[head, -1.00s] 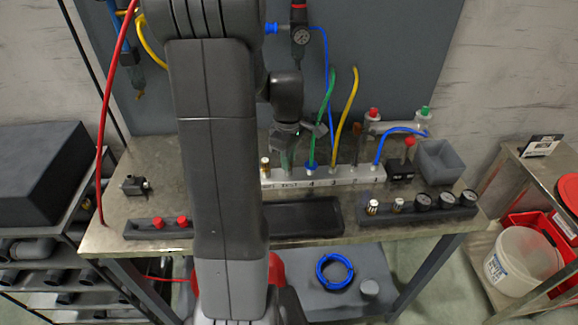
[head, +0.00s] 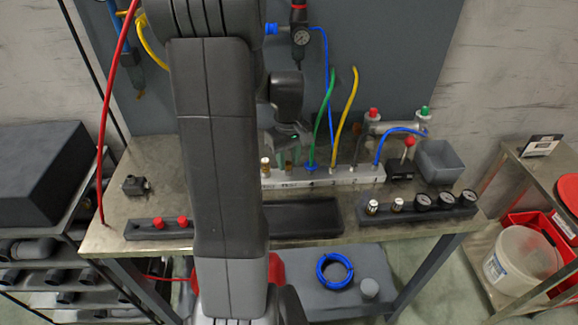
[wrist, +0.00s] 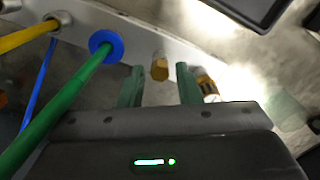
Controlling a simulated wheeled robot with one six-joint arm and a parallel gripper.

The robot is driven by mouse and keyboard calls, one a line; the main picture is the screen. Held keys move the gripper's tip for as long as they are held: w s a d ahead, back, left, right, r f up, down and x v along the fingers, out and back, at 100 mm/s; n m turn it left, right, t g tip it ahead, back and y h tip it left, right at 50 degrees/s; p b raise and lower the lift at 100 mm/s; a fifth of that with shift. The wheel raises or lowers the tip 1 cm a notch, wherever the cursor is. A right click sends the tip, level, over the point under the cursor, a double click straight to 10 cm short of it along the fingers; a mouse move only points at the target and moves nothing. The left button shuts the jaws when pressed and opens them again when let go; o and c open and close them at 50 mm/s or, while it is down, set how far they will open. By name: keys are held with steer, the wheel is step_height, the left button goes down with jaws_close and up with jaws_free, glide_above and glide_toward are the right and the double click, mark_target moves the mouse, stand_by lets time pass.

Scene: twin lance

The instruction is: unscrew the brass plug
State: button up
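The brass plug (wrist: 159,68) sits in the pale manifold block and shows between my fingertips in the wrist view. In the head view it is a small brass piece (head: 289,168) near the left end of the manifold (head: 345,177). My gripper (wrist: 159,86) is open, with one green finger on each side of the plug and visible gaps on both sides. I cannot tell how far down the fingers reach along it. In the head view my gripper (head: 288,150) is just above the plug, partly hidden by my arm.
A green hose (wrist: 62,105) in a blue collar (wrist: 106,45) stands close left of my gripper. A brass-and-white fitting (wrist: 207,87) stands close to the right finger. A yellow hose (head: 347,115) rises farther along. A black tray (head: 305,216) lies in front.

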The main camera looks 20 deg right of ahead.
steer(key=m, duration=1.5)
steer(key=shift+p, duration=0.35)
steer(key=m, duration=0.4)
steer(key=shift+m, duration=0.3)
